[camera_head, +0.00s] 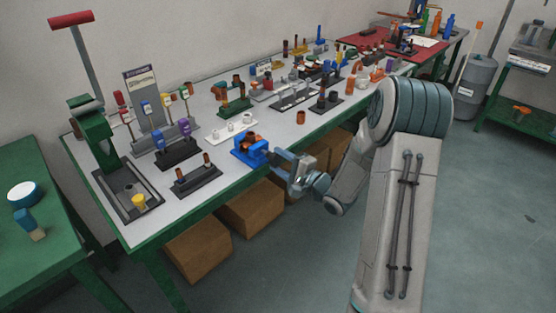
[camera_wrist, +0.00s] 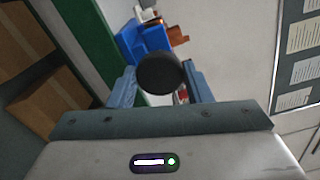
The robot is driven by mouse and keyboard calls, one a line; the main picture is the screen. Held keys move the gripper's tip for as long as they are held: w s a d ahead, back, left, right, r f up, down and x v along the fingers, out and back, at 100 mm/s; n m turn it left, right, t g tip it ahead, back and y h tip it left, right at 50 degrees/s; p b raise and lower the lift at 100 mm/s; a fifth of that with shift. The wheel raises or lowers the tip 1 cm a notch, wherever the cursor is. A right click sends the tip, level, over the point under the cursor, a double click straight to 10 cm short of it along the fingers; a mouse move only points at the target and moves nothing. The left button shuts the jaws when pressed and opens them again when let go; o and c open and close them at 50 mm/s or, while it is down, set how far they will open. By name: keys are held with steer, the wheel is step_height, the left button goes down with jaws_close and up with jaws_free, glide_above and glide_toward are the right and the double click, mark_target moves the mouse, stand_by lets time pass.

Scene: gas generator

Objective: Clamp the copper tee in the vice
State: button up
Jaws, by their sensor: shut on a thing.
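The blue vice (camera_head: 247,152) stands at the front edge of the white-topped table. The copper tee (camera_head: 249,142) shows at the top of the vice; I cannot tell how tightly the jaws hold it. In the wrist view the blue vice (camera_wrist: 148,42) lies beyond my fingers, with a copper-coloured part (camera_wrist: 177,36) beside it. My gripper (camera_head: 277,157) is at the near right side of the vice. It is shut on a dark round knob (camera_wrist: 160,73), which sits between the two fingers and hides part of the vice.
A white holder (camera_head: 232,131) and a dark block with copper pieces (camera_head: 197,181) stand close to the vice. A green arbor press (camera_head: 95,135) is at the left. Cardboard boxes (camera_head: 252,207) stand under the table. The floor (camera_head: 470,220) at right is clear.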

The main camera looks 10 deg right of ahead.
steer(key=shift+m+p, duration=1.3)
steer(key=shift+p, duration=0.5)
steer(key=o, duration=1)
steer(key=n+b, duration=0.1)
steer(key=n, duration=0.1)
steer(key=n+b, duration=0.1)
steer(key=b, duration=0.1)
steer(key=shift+f+n, duration=0.2)
steer(key=shift+n, duration=0.2)
steer(key=shift+r+n+b, duration=0.2)
steer(key=shift+n+b, duration=0.2)
steer(key=shift+n, duration=0.5)
steer(key=c, duration=1)
